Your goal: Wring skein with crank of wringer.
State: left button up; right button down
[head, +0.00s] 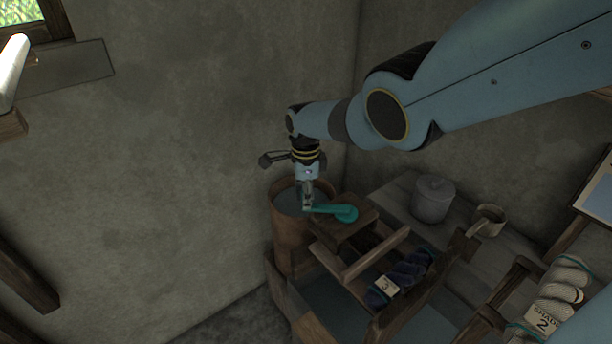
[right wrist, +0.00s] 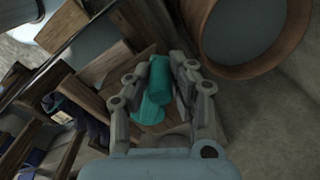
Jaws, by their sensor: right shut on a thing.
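The teal crank (head: 345,213) sits on top of the wooden block of the wringer (head: 341,232). My right gripper (head: 307,204) comes down from above and is shut on the free handle end of the crank. In the right wrist view the teal handle (right wrist: 160,82) stands between the two fingers of the gripper (right wrist: 164,88), with the crank's round end below it. A dark blue skein (head: 411,269) with a pale tag marked 3 lies across the wooden frame beside the wringer block. My left gripper is in neither view.
A brown tub (head: 288,232) with a greyish inside stands close behind the gripper, against the wall. Pale skeins (head: 562,282) tagged SHADE 2 lie at far right.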

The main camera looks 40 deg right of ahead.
jog(key=s+a+p, duration=0.3)
jog(key=s+p, duration=0.2)
jog(key=shift+s+f, duration=0.25)
jog(key=shift+s, duration=0.05)
dwell(0.4)
jog(key=c, duration=1.4)
grip_release()
jog(key=shift+s+a, duration=0.1)
jog(key=o, duration=0.4)
jog(key=shift+s+r, duration=0.15)
jog(key=o, duration=0.9)
jog(key=shift+w, duration=0.3)
jog(key=shift+r, duration=0.1)
